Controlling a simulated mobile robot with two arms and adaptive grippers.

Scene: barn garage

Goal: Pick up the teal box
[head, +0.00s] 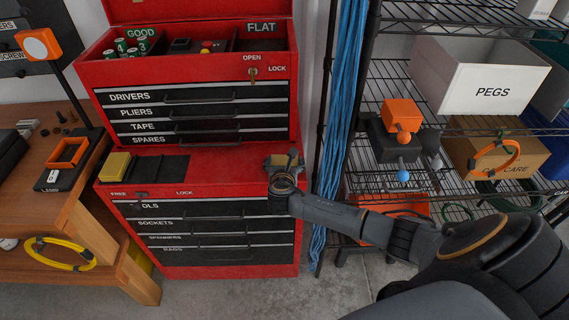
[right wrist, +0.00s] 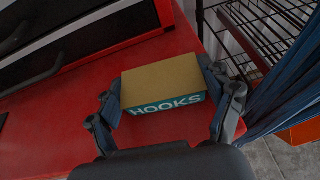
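The teal box (right wrist: 164,88) has a tan top and a teal front face marked HOOKS. It sits on the red top of the lower tool chest, near the chest's right edge. In the head view the box (head: 284,160) is small and partly hidden by my right gripper (head: 283,172). In the right wrist view my right gripper (right wrist: 160,75) has one finger at the box's left side and one at its right side. The fingers look very close to the sides; I cannot tell whether they press on them. My left gripper is not in view.
A yellow box (head: 116,166) stands on the left of the red chest top (head: 222,172), beside a dark mat (head: 162,167). The upper drawer unit (head: 200,110) rises behind. A wire shelf (head: 395,80) with bins and blue cables (head: 340,110) is close on the right.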

